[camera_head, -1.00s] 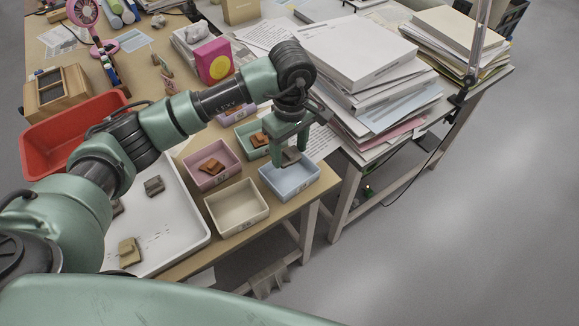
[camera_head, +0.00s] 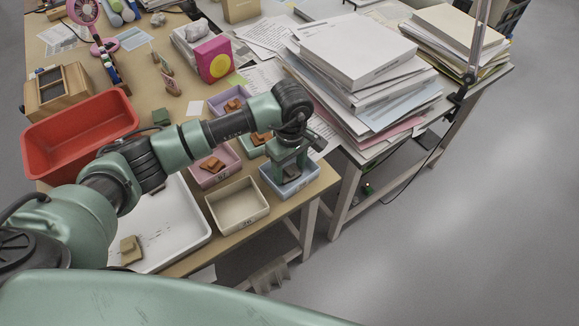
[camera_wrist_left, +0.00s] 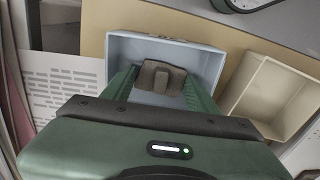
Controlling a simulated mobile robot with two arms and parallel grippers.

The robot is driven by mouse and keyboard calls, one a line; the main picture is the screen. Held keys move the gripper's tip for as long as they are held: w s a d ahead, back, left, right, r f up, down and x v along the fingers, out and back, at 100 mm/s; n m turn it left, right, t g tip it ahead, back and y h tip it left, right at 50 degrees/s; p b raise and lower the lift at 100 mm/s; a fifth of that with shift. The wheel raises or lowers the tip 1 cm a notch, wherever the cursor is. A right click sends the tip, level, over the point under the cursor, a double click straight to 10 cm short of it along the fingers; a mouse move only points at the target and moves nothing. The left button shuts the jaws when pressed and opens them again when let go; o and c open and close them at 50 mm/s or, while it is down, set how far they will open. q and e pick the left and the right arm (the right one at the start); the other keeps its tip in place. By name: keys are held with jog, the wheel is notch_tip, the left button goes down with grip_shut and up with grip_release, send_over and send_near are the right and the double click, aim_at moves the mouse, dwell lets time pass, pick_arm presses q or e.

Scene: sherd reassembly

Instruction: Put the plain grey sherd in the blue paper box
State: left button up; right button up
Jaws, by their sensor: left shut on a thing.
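The blue paper box (camera_head: 306,181) stands at the table's front right corner in the head view. It also shows in the left wrist view (camera_wrist_left: 205,60). My left gripper (camera_head: 289,178) reaches down into it. The gripper is shut on the grey sherd (camera_wrist_left: 160,78), which shows between the fingers in the left wrist view, inside the box's walls. In the head view the sherd is a small dark piece (camera_head: 287,176) at the fingertips. I cannot tell whether it touches the box floor. My right gripper is not in view.
An empty cream box (camera_head: 258,212) stands beside the blue one. A pink box (camera_head: 229,178) with orange sherds is behind. A white tray (camera_head: 195,240) holds a tan sherd (camera_head: 130,248). Tall paper stacks (camera_head: 350,90) stand right of the boxes. A red bin (camera_head: 40,150) is at left.

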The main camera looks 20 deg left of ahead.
aim_at(290, 171)
pick_arm(q)
jog(key=o, duration=1.4)
jog(key=shift+r+p, duration=0.3)
notch_tip(290, 171, up, 12)
jog(key=shift+s+d+f+b, duration=0.1)
jog(key=shift+f+b, duration=0.05)
jog(key=shift+b, duration=0.75)
